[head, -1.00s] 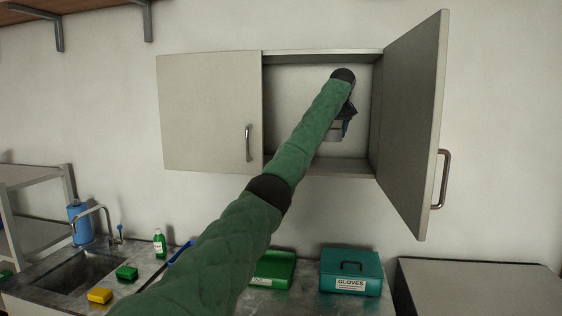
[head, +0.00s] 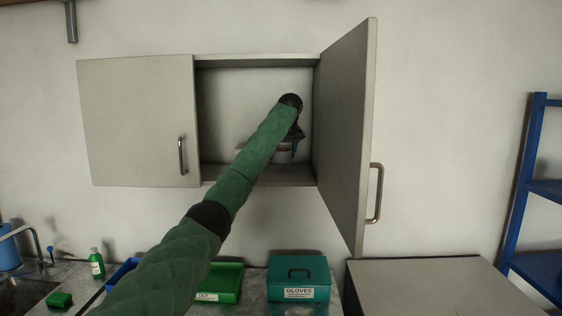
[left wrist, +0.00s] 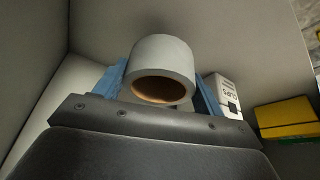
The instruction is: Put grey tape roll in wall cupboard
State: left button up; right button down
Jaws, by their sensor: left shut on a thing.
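The wall cupboard (head: 136,122) hangs on the back wall. Its right door (head: 345,135) stands wide open and its left door is closed. My left arm reaches into the open right compartment. My left gripper (head: 286,147) is shut on the grey tape roll (head: 282,157), just above the cupboard floor (head: 290,174); whether the roll touches it I cannot tell. In the left wrist view the grey roll (left wrist: 164,62), with a brown core, sits between the blue fingers of the gripper (left wrist: 160,85). My forearm hides part of the compartment. My right gripper is not in view.
In the left wrist view a white clips box (left wrist: 223,94) and a yellow and green box (left wrist: 286,119) stand right of the roll. The open door bounds the compartment's right side.

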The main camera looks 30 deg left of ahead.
aim_at(281, 161)
pick_arm(q)
jog(key=shift+s+f+p, duration=0.2)
jog(key=shift+f+p, duration=0.2)
notch_tip(281, 161, down, 3)
jog(key=shift+r+p, duration=0.1)
jog(key=shift+p, duration=0.65)
jog(key=shift+f, duration=0.2)
jog(key=shift+f, duration=0.1)
jog(key=o, duration=1)
